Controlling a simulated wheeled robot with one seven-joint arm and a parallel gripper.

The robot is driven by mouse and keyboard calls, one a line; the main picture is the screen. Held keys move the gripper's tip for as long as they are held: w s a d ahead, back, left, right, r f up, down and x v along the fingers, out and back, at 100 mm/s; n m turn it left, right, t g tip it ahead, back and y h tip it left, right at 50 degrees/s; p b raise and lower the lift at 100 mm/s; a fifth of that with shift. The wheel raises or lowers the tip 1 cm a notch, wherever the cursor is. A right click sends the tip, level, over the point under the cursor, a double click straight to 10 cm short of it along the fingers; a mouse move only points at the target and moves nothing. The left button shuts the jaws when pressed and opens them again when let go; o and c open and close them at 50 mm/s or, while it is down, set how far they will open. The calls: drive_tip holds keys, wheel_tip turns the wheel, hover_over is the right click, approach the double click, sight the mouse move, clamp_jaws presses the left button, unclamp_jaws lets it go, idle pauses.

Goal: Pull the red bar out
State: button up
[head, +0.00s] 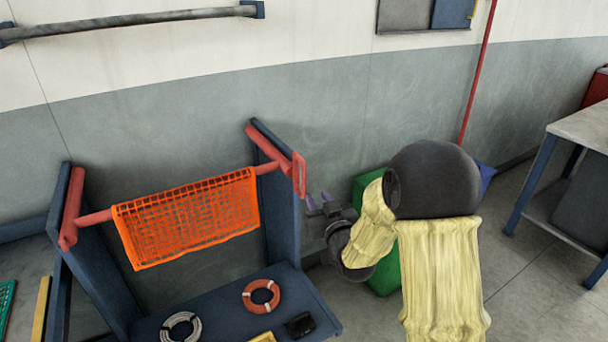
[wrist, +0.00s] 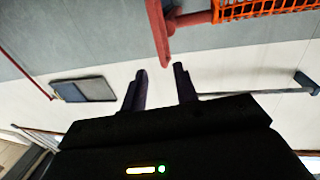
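The red bar (head: 94,218) spans the two uprights of a dark blue stand, with an orange net (head: 188,218) draped over its middle. Its right end carries a flat red handle (head: 299,175), just outside the right upright. In the wrist view the bar (wrist: 192,19) and its handle (wrist: 157,32) show at the top, with part of the net (wrist: 262,8). My gripper (head: 318,199) is just below and to the right of the handle. In the wrist view its two fingers (wrist: 159,69) are apart, with nothing between them; the handle is beyond their tips, not touching as far as I see.
The stand's lower shelf (head: 220,308) holds an orange ring (head: 261,295), a grey-white ring (head: 181,327) and a small black item (head: 299,325). A green box (head: 388,270) stands behind my arm. A grey-topped table (head: 585,126) is at right, with open floor before it.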

sight(305, 177)
drive_tip(key=p+x, duration=0.2)
drive_tip(key=x, duration=0.9)
drive_tip(key=shift+w+a, duration=0.15)
drive_tip(key=shift+w, duration=0.25)
clamp_jaws()
